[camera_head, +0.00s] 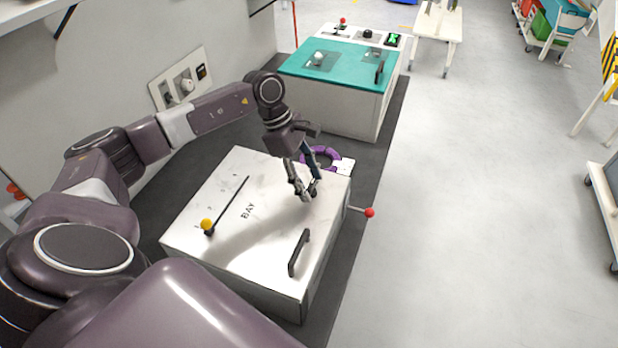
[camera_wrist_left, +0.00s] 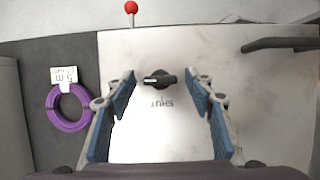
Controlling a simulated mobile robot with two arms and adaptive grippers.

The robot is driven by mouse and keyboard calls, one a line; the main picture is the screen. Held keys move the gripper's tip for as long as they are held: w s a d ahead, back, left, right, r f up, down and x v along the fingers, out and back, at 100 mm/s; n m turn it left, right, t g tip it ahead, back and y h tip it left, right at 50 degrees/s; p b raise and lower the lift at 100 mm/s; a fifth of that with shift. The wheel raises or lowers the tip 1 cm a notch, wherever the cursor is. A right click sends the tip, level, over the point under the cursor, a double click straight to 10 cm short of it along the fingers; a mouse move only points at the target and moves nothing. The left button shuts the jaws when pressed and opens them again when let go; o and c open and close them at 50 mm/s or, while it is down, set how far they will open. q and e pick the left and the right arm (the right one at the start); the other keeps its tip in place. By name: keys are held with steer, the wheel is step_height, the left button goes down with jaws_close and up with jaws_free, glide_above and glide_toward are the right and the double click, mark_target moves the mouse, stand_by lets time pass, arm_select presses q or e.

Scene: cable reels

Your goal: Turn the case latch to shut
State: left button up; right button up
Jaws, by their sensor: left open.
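The case (camera_head: 255,250) is a white box with "BAY" printed on its top. Its latch (camera_wrist_left: 160,79) is a small black knob with a light mark, on the top near the far edge. The word "shut" is printed beside it and reads upside down in the left wrist view. My left gripper (camera_head: 308,194) is over the latch, pointing down; it also shows in the left wrist view (camera_wrist_left: 162,92). Its two blue-padded fingers are open on either side of the latch and appear not to touch it. In the head view the fingers mostly hide the latch. My right gripper is not in view.
On the case are a black handle (camera_head: 299,251) and a yellow-knobbed rod (camera_head: 207,225). A red-knobbed lever (camera_head: 369,212) sticks out from its side. A purple cable coil (camera_wrist_left: 68,108) lies beside it. A teal-topped cabinet (camera_head: 335,66) stands behind.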

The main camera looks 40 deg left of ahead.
arm_select(q)
steer(key=c, duration=1.2)
steer(key=shift+o, duration=0.2)
steer(key=n+t+b, duration=0.1)
steer(key=n+b, duration=0.2)
steer(key=shift+s+f, duration=0.1)
steer(key=shift+f, duration=0.1)
steer(key=n+t+y+b, duration=0.1)
steer(key=n+b, duration=0.2)
steer(key=n+t+y+b, duration=0.1)
steer(key=n+b, duration=0.2)
steer(key=shift+s+d+n, duration=0.1)
steer(key=shift+d+n, duration=0.1)
steer(key=shift+n, duration=0.1)
steer(key=n+y+b, duration=0.1)
steer(key=n, duration=0.1)
steer(key=n+b, duration=0.2)
steer(key=shift+d+r+n+t+y, duration=0.1)
steer(key=shift+d+n+t+y, duration=0.05)
steer(key=shift+n+t+y, duration=0.2)
steer(key=shift+r+n+y+b, duration=0.15)
steer(key=shift+n+y+b, duration=0.75)
steer(key=shift+n, duration=0.95)
